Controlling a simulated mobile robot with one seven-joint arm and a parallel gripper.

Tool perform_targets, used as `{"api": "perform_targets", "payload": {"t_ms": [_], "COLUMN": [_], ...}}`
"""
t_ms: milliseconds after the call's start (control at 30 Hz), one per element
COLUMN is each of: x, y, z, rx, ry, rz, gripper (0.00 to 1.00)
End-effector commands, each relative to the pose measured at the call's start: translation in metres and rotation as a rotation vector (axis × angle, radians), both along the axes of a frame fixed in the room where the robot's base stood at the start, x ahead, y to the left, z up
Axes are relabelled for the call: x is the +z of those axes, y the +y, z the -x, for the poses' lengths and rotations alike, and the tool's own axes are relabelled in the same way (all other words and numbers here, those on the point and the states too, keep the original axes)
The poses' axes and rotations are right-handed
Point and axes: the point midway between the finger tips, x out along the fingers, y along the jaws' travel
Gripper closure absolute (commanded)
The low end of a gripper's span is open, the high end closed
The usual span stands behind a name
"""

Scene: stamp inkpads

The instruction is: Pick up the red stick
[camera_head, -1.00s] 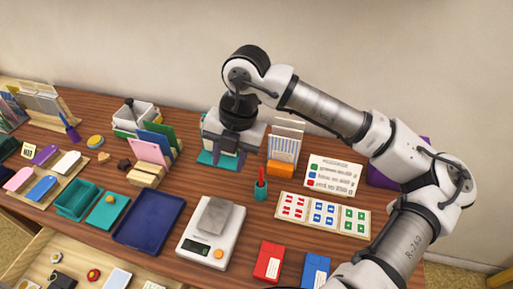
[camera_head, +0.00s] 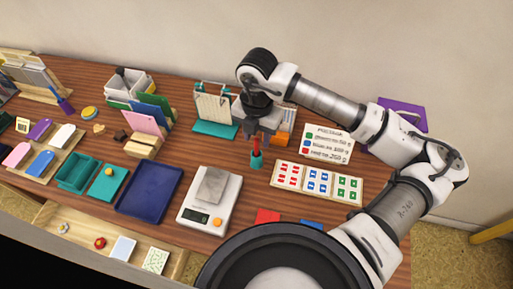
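The red stick (camera_head: 256,145) stands upright in a small teal cup (camera_head: 257,161) near the middle of the desk. My gripper (camera_head: 259,138) points down directly over the cup, with its fingers near the top of the stick. The fingers look spread apart, and I cannot tell whether they touch the stick. The stick's upper end is partly hidden by the gripper.
A card with red, blue and green squares (camera_head: 318,183) lies right of the cup, below a sign (camera_head: 327,143). A scale (camera_head: 209,200) stands in front left. My body hides the front right.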

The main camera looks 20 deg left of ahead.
Motion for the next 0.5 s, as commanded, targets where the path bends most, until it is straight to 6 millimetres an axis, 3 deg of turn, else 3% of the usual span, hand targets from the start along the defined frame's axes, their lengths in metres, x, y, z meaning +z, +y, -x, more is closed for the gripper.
{"api": "perform_targets", "payload": {"t_ms": [300,500], "x": [-0.039,-0.043], "y": [0.002,0.002], "z": [0.0,-0.001], "rx": [0.0,0.001], "ry": [0.003,0.0], "rz": [-0.001,0.001], "gripper": [0.62,0.62]}}
